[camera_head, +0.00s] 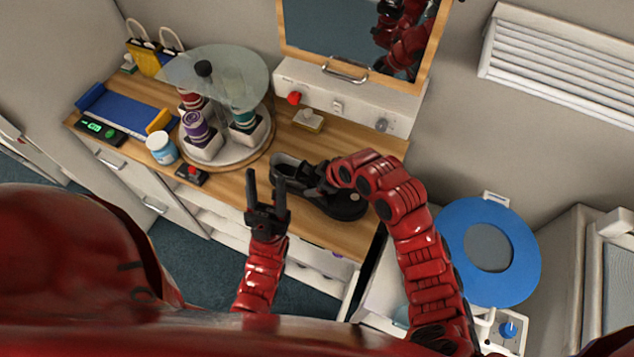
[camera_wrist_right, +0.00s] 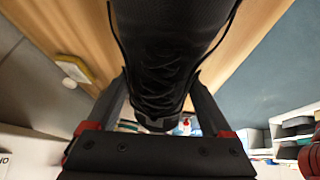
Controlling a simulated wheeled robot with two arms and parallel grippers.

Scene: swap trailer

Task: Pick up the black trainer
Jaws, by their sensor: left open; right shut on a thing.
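The black trainer (camera_head: 338,205) is at the right end of the wooden counter in the head view. My right gripper (camera_head: 326,178) is shut on it near its middle, with the arm coming in from the right. In the right wrist view the trainer's laced top (camera_wrist_right: 162,70) lies between the two fingers of my right gripper (camera_wrist_right: 162,95). I cannot tell whether the trainer touches the counter.
A carousel with a glass top (camera_head: 215,78) holds several spools left of the trainer. A white jar (camera_head: 161,148) and a small black box with a red button (camera_head: 192,175) stand near the front edge. A mirror (camera_head: 360,35) is behind. A blue round lid (camera_head: 488,250) is at the right.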

